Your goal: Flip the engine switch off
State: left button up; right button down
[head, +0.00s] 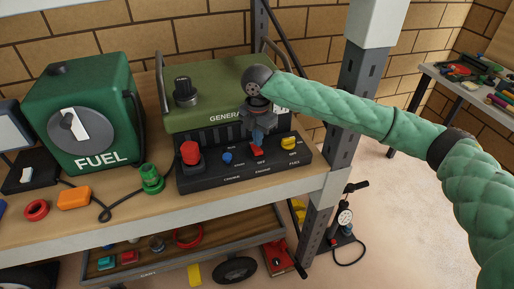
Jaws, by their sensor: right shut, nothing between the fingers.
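The green generator (215,85) stands on the workbench, with a sloped black control panel (215,178) at its front. The small red engine switch (256,152) is on this panel, above small white lettering. Which way the switch is set cannot be told. My right gripper (259,141) points down from above, just over the red switch. Its fingers are shut and empty, and they hide part of the switch and the panel behind. Whether the fingertips touch the switch is unclear. My left gripper is not in view.
On the panel are a big red button (190,152), a blue knob (227,157) and a yellow knob (289,143). A green fuel can (84,100) stands left. A grey metal post (357,95) rises at the bench's right corner. A cart (150,274) is below.

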aim_at(258, 150)
jog(key=shift+f, duration=1.25)
dwell(1.0)
jog(key=shift+r, duration=0.15)
notch_tip(258, 150, up, 7)
jog(key=p, duration=0.5)
jog(key=shift+p, duration=0.35)
dwell(0.4)
